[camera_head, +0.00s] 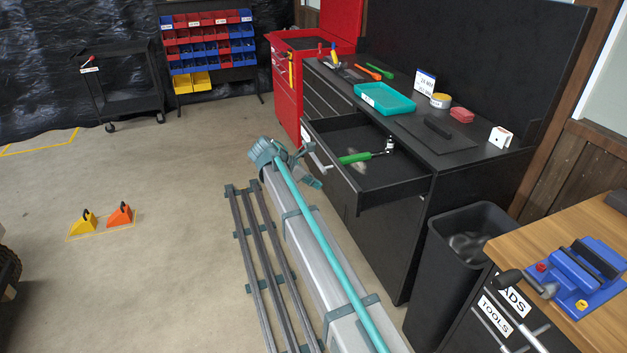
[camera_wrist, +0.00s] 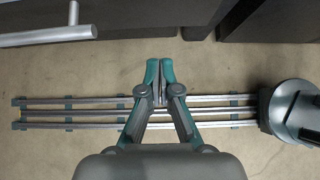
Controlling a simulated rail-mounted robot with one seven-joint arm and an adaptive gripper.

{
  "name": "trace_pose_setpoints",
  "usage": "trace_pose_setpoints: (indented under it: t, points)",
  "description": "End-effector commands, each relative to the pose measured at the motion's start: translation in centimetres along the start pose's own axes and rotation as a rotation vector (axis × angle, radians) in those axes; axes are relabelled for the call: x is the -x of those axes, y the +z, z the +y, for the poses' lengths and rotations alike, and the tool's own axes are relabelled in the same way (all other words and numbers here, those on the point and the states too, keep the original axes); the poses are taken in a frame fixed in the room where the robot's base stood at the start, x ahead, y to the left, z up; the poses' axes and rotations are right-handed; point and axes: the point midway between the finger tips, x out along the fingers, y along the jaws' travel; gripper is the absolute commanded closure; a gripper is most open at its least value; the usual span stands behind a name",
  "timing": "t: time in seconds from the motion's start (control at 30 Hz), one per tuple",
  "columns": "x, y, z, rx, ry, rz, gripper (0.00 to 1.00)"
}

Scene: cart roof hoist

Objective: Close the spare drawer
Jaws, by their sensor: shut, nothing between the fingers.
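The black drawer (camera_head: 398,189) of the dark workbench stands pulled far out. In it lie a green-handled tool (camera_head: 356,158) and a small silver piece (camera_head: 390,146). Its silver bar handle (camera_head: 317,156) is on the front panel. My gripper (camera_head: 315,182) is low in front of the drawer, near the handle, partly hard to make out. In the wrist view my gripper (camera_wrist: 160,72) is shut and empty, its teal fingertips together above the floor. The handle (camera_wrist: 45,37) shows there at upper left, apart from the fingers, and the dark drawer front (camera_wrist: 130,16) at the top.
A teal tray (camera_head: 385,98) and several small items are on the bench top. A black bin (camera_head: 430,265) stands right of the bench, beside a wooden table (camera_head: 570,325) with a blue vise (camera_head: 585,270).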

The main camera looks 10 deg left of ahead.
Motion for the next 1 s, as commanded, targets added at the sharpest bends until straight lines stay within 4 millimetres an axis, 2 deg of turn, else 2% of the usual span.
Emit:
trace_pose_setpoints:
  t: [0.33, 0.4, 0.63, 1.0]
  points:
    - [-6.7, 0.1, -0.1, -0.001, -0.002, 0.001, 1.00]
    - [-7.4, 1.0, -0.1, -0.003, -0.002, 0.001, 1.00]
    - [-9.1, 2.6, 0.0, -0.003, -0.001, 0.001, 1.00]
    - [-9.5, 2.8, 0.0, -0.002, 0.001, 0.001, 1.00]
